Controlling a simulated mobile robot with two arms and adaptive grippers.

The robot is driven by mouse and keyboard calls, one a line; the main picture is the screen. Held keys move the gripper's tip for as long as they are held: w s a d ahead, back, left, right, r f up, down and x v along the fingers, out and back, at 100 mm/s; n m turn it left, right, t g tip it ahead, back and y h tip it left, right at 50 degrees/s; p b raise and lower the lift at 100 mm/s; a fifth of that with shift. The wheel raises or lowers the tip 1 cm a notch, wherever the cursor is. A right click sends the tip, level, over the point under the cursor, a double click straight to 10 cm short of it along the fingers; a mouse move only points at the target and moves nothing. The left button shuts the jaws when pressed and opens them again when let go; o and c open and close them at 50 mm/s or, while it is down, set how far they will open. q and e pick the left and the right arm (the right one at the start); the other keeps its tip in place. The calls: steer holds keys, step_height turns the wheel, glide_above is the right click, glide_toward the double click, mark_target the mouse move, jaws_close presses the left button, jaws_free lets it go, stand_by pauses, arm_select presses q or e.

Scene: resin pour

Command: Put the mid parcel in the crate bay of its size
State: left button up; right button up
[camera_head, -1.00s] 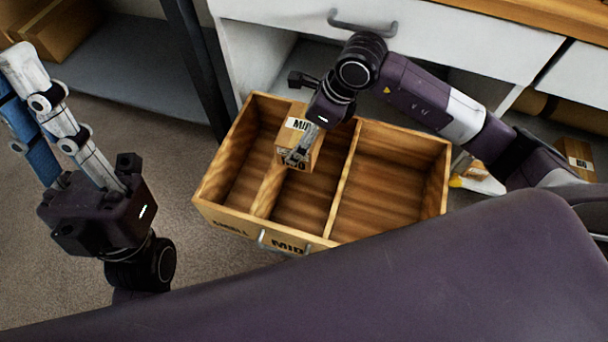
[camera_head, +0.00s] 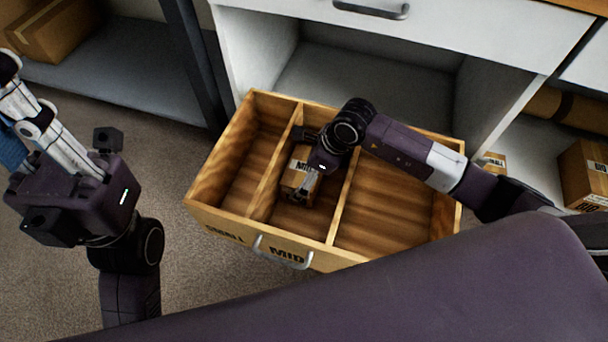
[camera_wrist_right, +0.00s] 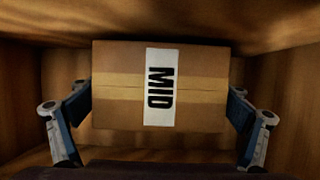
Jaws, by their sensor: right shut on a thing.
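The mid parcel (camera_head: 298,180) is a small brown cardboard box with a white MID label. It is down inside the middle bay of the wooden crate (camera_head: 222,207), whose front is marked MID below that bay. My right gripper (camera_head: 316,180) reaches into this bay and is shut on the parcel. In the right wrist view the parcel (camera_wrist_right: 200,87) sits between the two fingers, with wooden walls around it. Whether it touches the bay floor I cannot tell. My left gripper (camera_head: 60,110) is away to the left of the crate, its fingers pointing up and apart, holding nothing visible.
The crate's left bay, marked SMALL, and its wide right bay (camera_head: 385,210) look empty. A small box (camera_head: 494,162) and a bigger box (camera_head: 585,175) stand at the right. A white cabinet (camera_head: 440,35) is behind the crate. A shelf (camera_head: 120,75) with cartons is at upper left.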

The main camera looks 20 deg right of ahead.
steer(key=shift+f, duration=0.1)
steer(key=o, duration=1.3)
steer(key=shift+c, duration=0.2)
